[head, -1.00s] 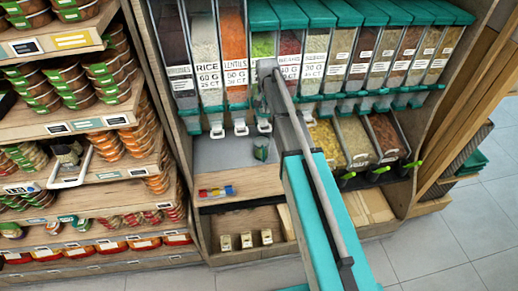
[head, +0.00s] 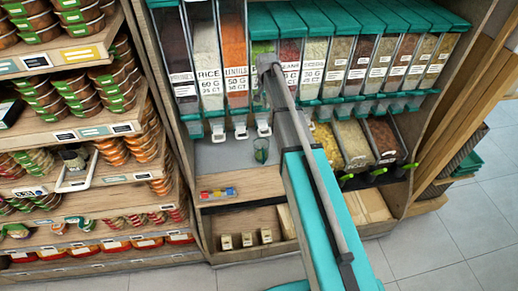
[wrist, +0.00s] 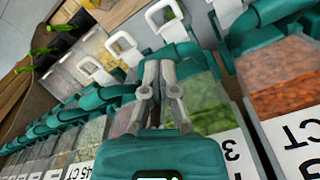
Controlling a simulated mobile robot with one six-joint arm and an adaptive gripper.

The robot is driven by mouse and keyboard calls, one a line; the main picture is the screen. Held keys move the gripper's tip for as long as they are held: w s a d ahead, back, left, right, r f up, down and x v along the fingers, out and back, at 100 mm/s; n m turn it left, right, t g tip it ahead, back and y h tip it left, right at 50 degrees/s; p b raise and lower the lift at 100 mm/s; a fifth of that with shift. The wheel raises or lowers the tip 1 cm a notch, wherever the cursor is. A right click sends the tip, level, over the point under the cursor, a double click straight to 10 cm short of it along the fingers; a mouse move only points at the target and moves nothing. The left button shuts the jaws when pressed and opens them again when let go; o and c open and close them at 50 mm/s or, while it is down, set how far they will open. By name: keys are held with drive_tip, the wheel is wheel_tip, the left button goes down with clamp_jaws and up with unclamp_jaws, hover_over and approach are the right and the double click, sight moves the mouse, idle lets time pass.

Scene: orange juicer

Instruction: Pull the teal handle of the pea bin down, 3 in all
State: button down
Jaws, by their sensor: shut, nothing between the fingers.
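The pea bin (head: 262,47) shows green peas behind my arm in the head view, and its green contents (wrist: 202,104) fill the middle right of the wrist view. Its teal handle (wrist: 183,52) lies across the bin's lower end, with a white loop (wrist: 166,20) beyond it. My gripper (wrist: 159,68) is shut and empty, fingertips close beside the handle; I cannot tell whether they touch it. In the head view the fingers are small and mostly hidden by my arm. A small cup (head: 261,150) stands on the grey counter below, with a greenish look.
The lentil bin (wrist: 274,90) is right of the pea bin in the wrist view, with its own teal handle. Other bins run closely along both sides. Open bins with green scoops (head: 378,172) stand at lower right, and small coloured blocks (head: 217,193) lie on the shelf.

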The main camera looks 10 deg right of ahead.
sight(266, 110)
drive_tip(key=shift+w+r+p, duration=0.2)
drive_tip(key=shift+r+p, duration=0.95)
drive_tip(key=shift+r, duration=0.25)
drive_tip(key=shift+f, duration=0.15)
drive_tip(key=shift+f+b, duration=1.2)
drive_tip(key=shift+b, duration=0.15)
drive_tip(key=shift+s+f+b, duration=0.2)
drive_tip(key=shift+f+b, duration=0.65)
drive_tip(key=shift+s+f+b, duration=0.2)
drive_tip(key=shift+f+b, duration=0.6)
drive_tip(key=shift+s+f+b, duration=0.2)
drive_tip(key=shift+f+b, duration=0.65)
drive_tip(key=shift+r, duration=0.2)
